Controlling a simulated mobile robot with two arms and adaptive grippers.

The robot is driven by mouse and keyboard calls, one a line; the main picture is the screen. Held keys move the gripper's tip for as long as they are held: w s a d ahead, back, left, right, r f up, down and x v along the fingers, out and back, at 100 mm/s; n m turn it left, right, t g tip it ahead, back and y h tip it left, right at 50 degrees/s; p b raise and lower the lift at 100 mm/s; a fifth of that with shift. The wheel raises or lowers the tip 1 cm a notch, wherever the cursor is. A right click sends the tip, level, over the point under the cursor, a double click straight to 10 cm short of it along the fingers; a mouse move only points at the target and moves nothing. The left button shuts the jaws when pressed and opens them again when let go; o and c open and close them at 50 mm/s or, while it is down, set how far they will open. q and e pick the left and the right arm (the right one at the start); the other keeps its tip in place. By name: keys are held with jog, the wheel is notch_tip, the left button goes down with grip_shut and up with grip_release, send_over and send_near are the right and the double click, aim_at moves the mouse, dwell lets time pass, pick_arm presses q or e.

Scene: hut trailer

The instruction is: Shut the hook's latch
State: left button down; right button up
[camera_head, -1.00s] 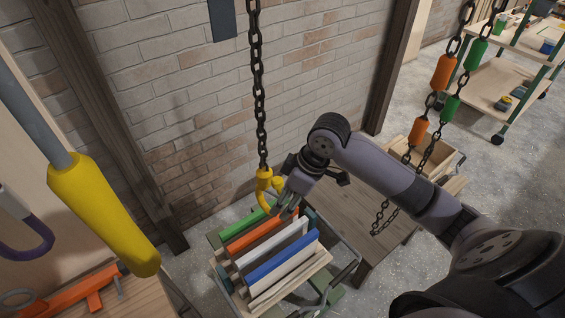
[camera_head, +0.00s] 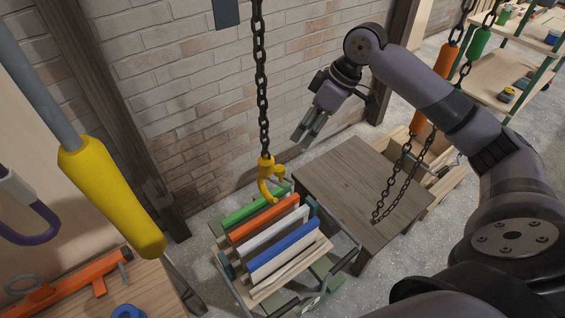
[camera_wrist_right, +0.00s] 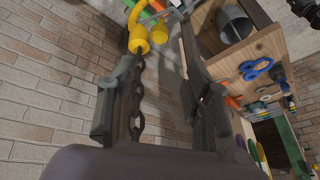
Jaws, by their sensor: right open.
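My left gripper is out of view.
The rack's orange board (camera_head: 262,218) and blue board (camera_head: 283,246) stand below the hook. A wooden table (camera_head: 350,185) is to the right, with more chains hanging over it. A yellow handle (camera_head: 110,200) hangs at left, above a workbench with orange tools (camera_head: 75,285).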

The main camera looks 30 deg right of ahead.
aim_at(280, 169)
jog(key=p+x, duration=0.2)
jog(key=x, duration=1.2)
jog(key=shift+f+p, duration=0.2)
jog(key=shift+p, duration=0.2)
jog(key=shift+c, duration=0.5)
grip_shut()
